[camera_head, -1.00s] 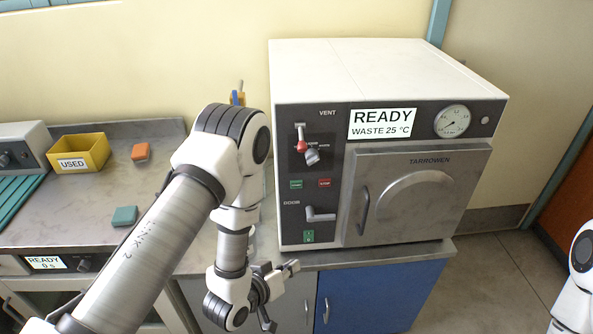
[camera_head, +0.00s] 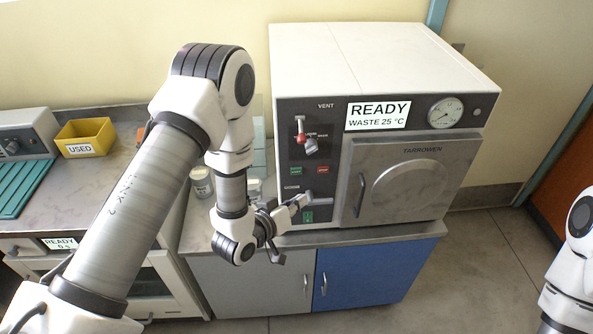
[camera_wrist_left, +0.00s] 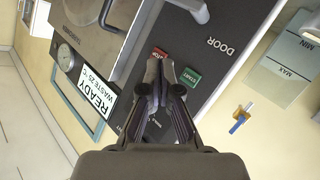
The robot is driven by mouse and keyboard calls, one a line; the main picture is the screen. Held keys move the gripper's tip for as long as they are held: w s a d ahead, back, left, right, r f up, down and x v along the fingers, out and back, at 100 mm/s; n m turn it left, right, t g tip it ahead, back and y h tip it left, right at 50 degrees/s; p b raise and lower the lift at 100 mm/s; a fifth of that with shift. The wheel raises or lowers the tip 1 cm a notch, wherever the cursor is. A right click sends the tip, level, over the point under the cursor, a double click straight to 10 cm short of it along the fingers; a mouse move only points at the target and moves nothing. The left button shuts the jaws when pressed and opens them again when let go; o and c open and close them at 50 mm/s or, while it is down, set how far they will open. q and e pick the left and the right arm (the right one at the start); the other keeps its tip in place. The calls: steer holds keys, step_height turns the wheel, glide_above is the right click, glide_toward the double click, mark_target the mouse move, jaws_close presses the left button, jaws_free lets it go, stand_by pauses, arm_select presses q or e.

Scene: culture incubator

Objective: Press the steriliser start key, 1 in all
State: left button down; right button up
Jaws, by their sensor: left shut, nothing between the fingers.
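The steriliser (camera_head: 345,60) is a white box with a dark front panel; its display reads READY, WASTE 25 °C. The green start key (camera_head: 296,170) sits on the panel to the left of the red stop key (camera_head: 323,170). In the left wrist view the start key (camera_wrist_left: 190,77) and the stop key (camera_wrist_left: 160,53) lie close beside the fingers.
The vent lever (camera_head: 300,128) is above the keys. Small jars (camera_head: 201,182), a yellow USED bin (camera_head: 86,138) and another device (camera_head: 25,132) stand on the bench to the left.

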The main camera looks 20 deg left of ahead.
mark_target(296, 171)
arm_select(q)
steer(key=w+a, duration=0.3)
steer(key=w, duration=0.3)
steer(key=shift+a, duration=0.1)
stand_by(1.2)
steer(key=shift+w+a, duration=0.2)
steer(key=shift+w, duration=0.15)
steer(key=shift+w+a+b, duration=0.15)
steer(key=shift+w+b, duration=0.15)
stand_by(0.8)
steer(key=shift+s+d, duration=0.35)
steer(key=shift+s, duration=0.35)
